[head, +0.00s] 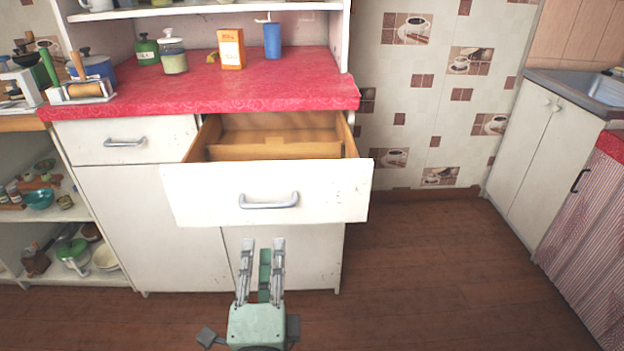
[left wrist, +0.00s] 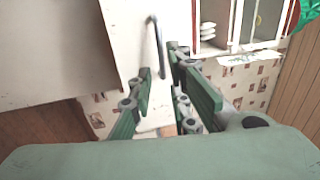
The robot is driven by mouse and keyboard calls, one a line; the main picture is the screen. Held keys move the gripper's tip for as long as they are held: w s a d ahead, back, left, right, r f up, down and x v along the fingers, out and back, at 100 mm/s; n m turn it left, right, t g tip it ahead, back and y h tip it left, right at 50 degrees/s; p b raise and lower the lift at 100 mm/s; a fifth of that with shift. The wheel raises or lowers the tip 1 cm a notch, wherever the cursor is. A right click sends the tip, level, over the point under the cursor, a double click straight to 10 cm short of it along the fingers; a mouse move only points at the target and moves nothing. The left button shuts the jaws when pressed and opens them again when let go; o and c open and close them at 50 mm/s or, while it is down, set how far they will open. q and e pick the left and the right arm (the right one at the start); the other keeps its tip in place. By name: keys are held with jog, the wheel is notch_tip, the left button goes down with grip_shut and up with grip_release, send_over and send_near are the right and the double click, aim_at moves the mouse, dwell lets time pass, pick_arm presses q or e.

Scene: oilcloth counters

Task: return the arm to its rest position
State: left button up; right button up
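My left gripper (head: 264,245) is in the lower middle of the head view, with its green and grey fingers spread apart and nothing between them. It also shows in the left wrist view (left wrist: 160,80). The white drawer (head: 215,193) of the cabinet stands pulled out, and its inside looks empty as far as I can see. The drawer's metal handle (head: 268,201) is beyond the fingertips in the head view, apart from them. The handle also shows past the fingers in the left wrist view (left wrist: 155,35). My right gripper is not in view.
A shut drawer (head: 90,143) is to the left. Open shelves with dishes stand at far left. The wooden floor (head: 440,260) to the right is clear.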

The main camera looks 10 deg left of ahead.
pick_arm(q)
jog(key=s+a+f+n+g+h, duration=0.1)
jog(key=s+f+n+g, duration=0.25)
jog(key=f, duration=0.75)
jog(key=s+a+f+n+g+h, duration=0.1)
jog(key=s+a+f+n+g, duration=0.3)
jog(key=f, duration=0.8)
jog(key=s+d+f+n+g+h, duration=0.15)
jog(key=f+g, duration=0.35)
jog(key=f, duration=0.6)
jog(key=s+f+n+g+h+p, duration=0.2)
jog(key=s+f+n+g+p, duration=0.25)
jog(key=s+f+p, duration=0.8)
jog(key=s+a+f+m+g+p, duration=0.1)
jog(key=s+p, duration=0.4)
jog(key=s, duration=1.1)
jog(key=shift+s+a+f, duration=0.15)
jog(key=shift+a+f, duration=0.1)
jog(key=shift+f, duration=0.15)
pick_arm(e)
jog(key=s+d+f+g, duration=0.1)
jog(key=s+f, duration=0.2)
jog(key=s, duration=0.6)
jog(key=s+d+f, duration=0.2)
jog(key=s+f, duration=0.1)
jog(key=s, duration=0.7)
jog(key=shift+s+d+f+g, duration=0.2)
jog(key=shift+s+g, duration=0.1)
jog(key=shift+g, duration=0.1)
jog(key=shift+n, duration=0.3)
